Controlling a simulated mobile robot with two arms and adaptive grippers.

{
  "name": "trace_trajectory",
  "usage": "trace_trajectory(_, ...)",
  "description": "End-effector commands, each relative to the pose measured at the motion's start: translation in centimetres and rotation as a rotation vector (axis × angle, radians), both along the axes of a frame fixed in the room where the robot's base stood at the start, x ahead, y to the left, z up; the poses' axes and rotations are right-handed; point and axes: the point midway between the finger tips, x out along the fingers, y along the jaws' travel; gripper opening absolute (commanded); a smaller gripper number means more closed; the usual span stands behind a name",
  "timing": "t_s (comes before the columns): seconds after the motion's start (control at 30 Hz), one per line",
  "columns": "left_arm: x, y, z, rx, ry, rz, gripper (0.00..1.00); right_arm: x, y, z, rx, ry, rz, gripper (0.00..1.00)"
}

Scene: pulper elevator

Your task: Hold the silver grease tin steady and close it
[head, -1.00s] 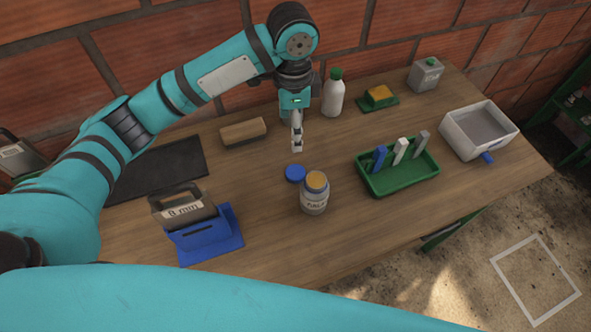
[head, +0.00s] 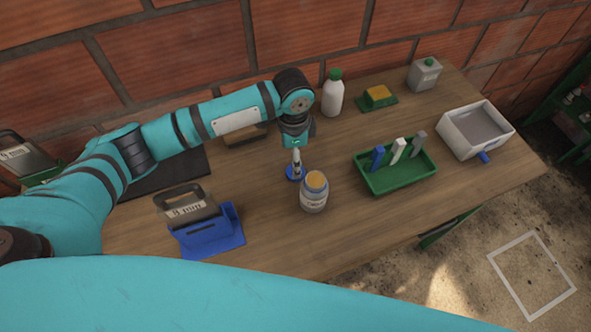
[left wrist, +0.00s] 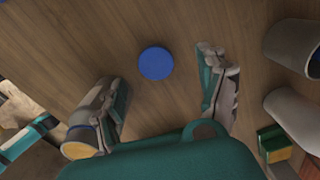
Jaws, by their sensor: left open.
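The silver grease tin (head: 313,197) stands upright and open on the wooden table, with orange-yellow grease showing at its top. Its round blue lid (head: 289,175) lies flat on the table just behind and left of it. My left gripper (head: 296,176) points down over the lid and partly hides it. In the left wrist view the lid (left wrist: 157,63) shows between the two spread fingers, untouched, and the tin (left wrist: 88,135) is at the lower left, partly behind a finger. The left gripper is open and empty. My right gripper is out of view.
A green tray (head: 395,178) with upright blue, white and grey pieces stands right of the tin. A blue holder (head: 210,238) with an "8 mm" block is at the left. A white bottle (head: 332,95) and a green-capped can (head: 424,76) stand behind. A white box (head: 476,130) is far right.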

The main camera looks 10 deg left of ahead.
Motion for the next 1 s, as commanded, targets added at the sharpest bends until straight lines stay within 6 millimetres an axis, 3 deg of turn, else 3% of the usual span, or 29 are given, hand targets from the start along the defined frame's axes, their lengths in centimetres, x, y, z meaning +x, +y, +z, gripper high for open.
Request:
trace_trajectory(0.2, -0.8, -0.2, -2.7, 0.002, 0.005, 0.0, 0.75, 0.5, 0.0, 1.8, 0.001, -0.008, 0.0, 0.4)
trace_trajectory(0.33, -0.7, -0.2, -4.5, 0.001, 0.004, 0.001, 0.75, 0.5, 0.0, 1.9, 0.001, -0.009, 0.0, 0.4)
trace_trajectory(0.73, -0.7, -0.2, -5.1, 0.001, 0.0, 0.0, 0.75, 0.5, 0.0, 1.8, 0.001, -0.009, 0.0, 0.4)
trace_trajectory(1.0, -0.7, -0.2, -5.0, 0.001, 0.0, 0.0, 0.42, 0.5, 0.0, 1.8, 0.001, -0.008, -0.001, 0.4)
